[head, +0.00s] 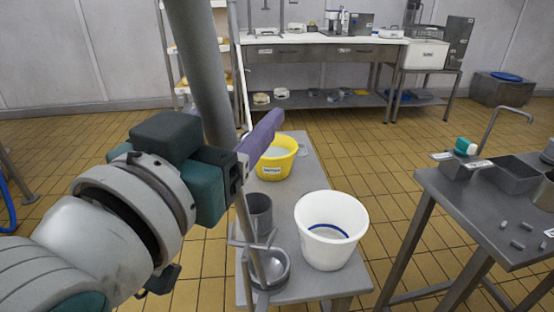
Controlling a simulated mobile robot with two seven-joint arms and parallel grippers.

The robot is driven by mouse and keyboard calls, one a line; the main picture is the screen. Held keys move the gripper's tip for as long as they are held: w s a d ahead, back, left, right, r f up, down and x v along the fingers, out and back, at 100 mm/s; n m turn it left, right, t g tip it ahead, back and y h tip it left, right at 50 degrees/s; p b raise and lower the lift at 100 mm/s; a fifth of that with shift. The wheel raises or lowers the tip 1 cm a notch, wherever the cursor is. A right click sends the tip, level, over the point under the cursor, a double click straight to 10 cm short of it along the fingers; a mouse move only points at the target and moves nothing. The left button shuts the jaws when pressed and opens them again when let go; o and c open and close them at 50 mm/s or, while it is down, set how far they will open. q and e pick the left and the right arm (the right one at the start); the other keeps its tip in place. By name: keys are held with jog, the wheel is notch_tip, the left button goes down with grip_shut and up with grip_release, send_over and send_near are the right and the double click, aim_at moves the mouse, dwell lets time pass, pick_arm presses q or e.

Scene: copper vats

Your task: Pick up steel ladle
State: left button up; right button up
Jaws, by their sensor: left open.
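The steel ladle (249,228) appears to be the thin grey handle that rises steeply from the round grey bowl shape at the near left of the low grey bench. The handle's upper end meets the outline of my left gripper (263,136) in the picture. I cannot tell whether they touch. My left gripper is open, and one purple finger shows, pointing up and right. The other finger is hidden. My right gripper is out of view.
On the low bench (315,165) stand a white bucket (332,250), a grey cup (258,212) and a yellow bucket (277,170). A grey table (435,190) with trays is at the right. A grey column rises behind my gripper. Tiled floor between bench and table is clear.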

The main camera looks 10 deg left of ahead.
pick_arm(q)
grip_shut()
dwell(0.5)
